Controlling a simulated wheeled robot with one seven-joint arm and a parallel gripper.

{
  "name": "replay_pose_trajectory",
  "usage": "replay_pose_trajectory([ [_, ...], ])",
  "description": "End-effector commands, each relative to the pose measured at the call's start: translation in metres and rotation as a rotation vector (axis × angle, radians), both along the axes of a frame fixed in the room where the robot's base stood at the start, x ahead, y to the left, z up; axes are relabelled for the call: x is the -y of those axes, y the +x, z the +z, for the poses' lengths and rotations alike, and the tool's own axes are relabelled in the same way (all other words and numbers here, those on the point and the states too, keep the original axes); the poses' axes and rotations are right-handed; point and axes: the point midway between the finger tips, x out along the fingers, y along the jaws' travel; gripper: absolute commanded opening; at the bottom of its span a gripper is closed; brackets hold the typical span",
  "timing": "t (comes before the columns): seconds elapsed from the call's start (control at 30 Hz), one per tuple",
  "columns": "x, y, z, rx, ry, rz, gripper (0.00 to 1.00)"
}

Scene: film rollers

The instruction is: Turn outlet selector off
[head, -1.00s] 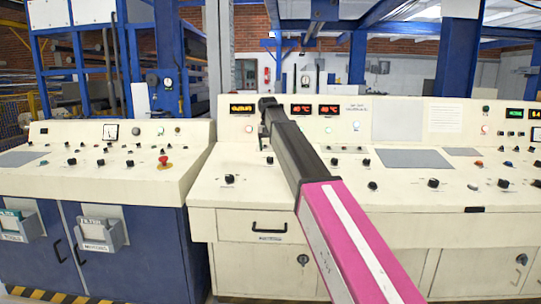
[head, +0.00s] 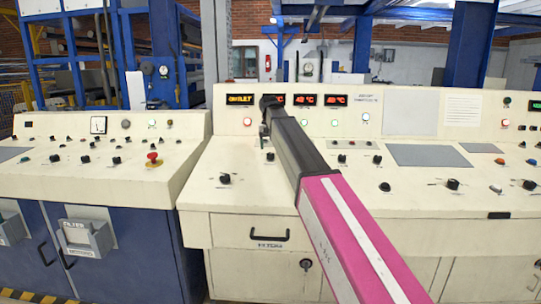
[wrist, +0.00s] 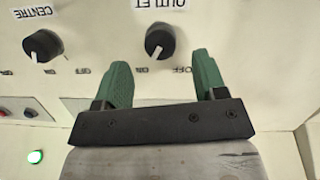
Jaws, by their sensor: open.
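The outlet selector (wrist: 160,41) is a round black knob on the cream panel, under an upside-down OUTLET label (wrist: 166,8) in the wrist view. Its pale mark points down and slightly left, on the side of the ON print; OFF is printed to the right. My gripper (wrist: 163,68) has two green fingers spread apart. The knob appears between and just beyond the fingertips, with nothing held. In the head view my arm reaches to the console, and the fingers cannot be made out there.
A similar CENTRE knob (wrist: 43,45) sits to the left in the wrist view, with a lit green lamp (wrist: 35,157) below it. In the head view the cream console (head: 237,190) carries several knobs. A red button (head: 152,160) is on the left console.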

Motion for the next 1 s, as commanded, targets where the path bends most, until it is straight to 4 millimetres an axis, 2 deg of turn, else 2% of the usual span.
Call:
replay_pose_trajectory([
  [0.1,0.001,-0.001,-0.021,-0.001,0.000,0.000,0.65],
  [0.3,0.001,0.000,-0.042,0.000,0.000,0.000,0.65],
  [0.7,0.002,0.001,-0.047,0.001,0.000,0.000,0.65],
  [0.77,0.002,0.001,-0.047,0.001,0.000,0.000,0.45],
  [0.8,0.002,0.000,-0.047,0.001,0.000,0.000,0.32],
  [0.87,0.002,0.000,-0.047,0.001,0.000,0.000,0.15],
  [1.0,0.002,0.000,-0.047,0.001,0.000,0.001,0.16],
])
